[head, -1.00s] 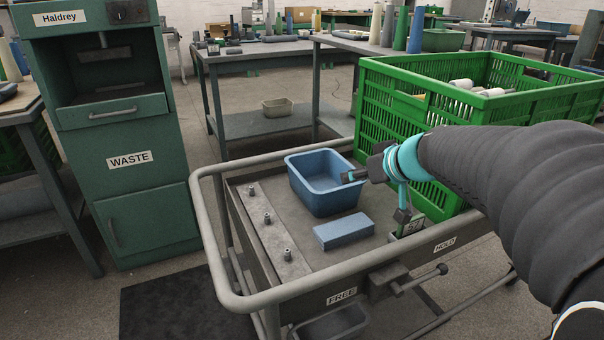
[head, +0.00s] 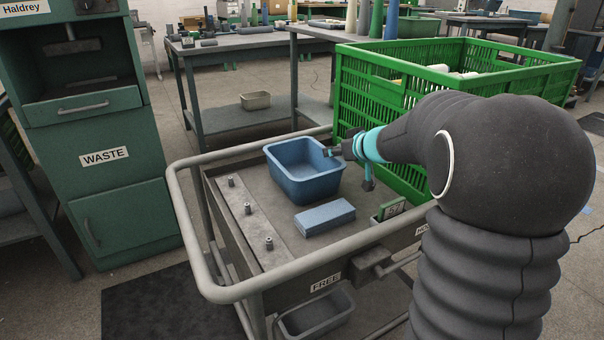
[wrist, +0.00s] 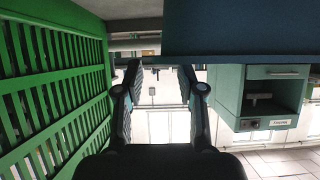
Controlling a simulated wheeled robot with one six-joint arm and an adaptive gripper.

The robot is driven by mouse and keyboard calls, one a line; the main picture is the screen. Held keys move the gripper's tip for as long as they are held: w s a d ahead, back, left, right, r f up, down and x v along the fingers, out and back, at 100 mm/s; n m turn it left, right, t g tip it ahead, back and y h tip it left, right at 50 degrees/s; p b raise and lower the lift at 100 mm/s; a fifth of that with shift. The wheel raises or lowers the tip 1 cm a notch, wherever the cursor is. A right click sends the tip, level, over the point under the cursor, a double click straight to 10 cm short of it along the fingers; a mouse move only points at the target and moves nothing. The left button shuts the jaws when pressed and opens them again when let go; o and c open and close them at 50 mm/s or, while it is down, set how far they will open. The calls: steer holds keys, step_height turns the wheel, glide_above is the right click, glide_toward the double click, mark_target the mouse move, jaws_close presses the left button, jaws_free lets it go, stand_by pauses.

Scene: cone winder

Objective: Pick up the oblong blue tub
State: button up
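The oblong blue tub (head: 306,188) stands upright and empty on the grey cart top (head: 268,222), beside the green crate. In the head view my gripper (head: 331,152) is at the tub's right-hand rim, near its far corner; contact cannot be made out. In the wrist view my gripper (wrist: 162,68) has its two fingers apart with a clear gap between them. A dark blue surface, likely the tub (wrist: 245,28), fills the top of that view, just beyond the fingertips.
A blue block (head: 325,217) lies in front of the tub. The green crate (head: 385,105) stands close on the right. A cart rail (head: 190,240) borders the left side, with several studs on a plate inside it. Another tub (head: 318,315) sits under the cart.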

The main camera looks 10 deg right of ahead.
steer(key=x, duration=0.2)
steer(key=p+x, duration=0.1)
steer(key=x, duration=0.1)
steer(key=shift+a+r, duration=0.1)
steer(key=shift+a, duration=0.25)
steer(key=shift+w+a+f, duration=0.15)
steer(key=shift+w+f, duration=0.2)
steer(key=shift+w, duration=0.15)
steer(key=shift+c, duration=0.2)
jaws_close()
